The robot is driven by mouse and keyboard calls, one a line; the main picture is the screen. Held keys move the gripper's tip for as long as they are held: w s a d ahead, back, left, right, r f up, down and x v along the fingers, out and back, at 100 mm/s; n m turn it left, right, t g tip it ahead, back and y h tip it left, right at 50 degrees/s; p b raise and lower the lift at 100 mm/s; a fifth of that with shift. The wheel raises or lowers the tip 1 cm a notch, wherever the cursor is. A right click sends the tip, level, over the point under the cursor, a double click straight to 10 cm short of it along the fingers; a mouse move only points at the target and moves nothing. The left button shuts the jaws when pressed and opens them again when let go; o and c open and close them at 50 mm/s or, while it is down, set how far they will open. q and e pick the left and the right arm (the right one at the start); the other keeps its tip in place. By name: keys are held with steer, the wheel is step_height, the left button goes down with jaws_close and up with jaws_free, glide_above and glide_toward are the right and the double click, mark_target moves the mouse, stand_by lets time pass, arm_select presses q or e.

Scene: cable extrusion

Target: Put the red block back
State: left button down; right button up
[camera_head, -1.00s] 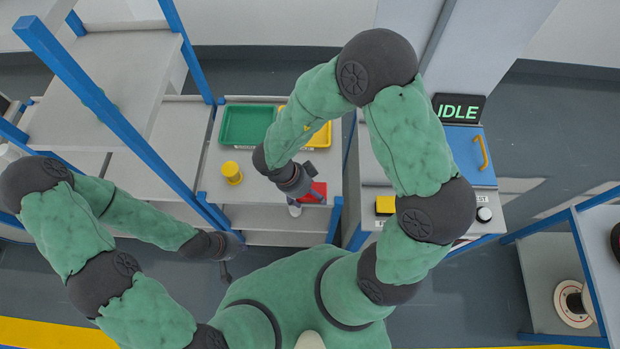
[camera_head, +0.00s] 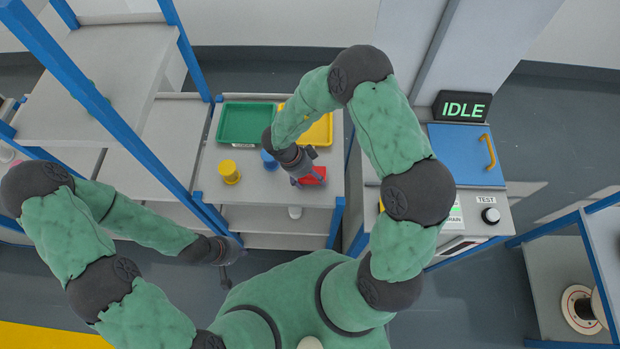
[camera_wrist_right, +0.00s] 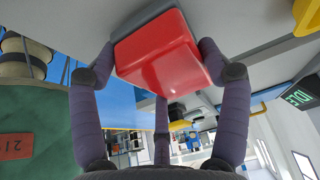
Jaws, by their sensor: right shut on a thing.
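My right gripper (camera_head: 304,175) is shut on the red block (camera_head: 317,175) above the front right part of the grey table (camera_head: 235,205). In the right wrist view the red block (camera_wrist_right: 165,58) sits between the fingers, with a dark grey piece (camera_wrist_right: 150,18) directly behind it. I cannot tell whether the block touches the table. My left gripper (camera_head: 227,272) hangs in front of the table, away from the objects; its fingers are too small to read.
A green tray (camera_head: 246,124) and a yellow tray (camera_head: 322,132) lie at the table's back. A yellow cylinder (camera_head: 229,171) stands left and a blue piece (camera_head: 268,160) is close beside my right arm. A machine with an IDLE display (camera_head: 462,107) stands right.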

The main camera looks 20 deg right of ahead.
steer(key=shift+f, duration=0.5)
steer(key=shift+r, duration=0.1)
steer(key=shift+s+f, duration=0.1)
steer(key=shift+f, duration=0.2)
steer(key=o, duration=0.8)
steer(key=shift+a, duration=0.1)
steer(key=o, duration=0.3)
steer(key=shift+f, duration=0.15)
steer(key=shift+o, duration=0.2)
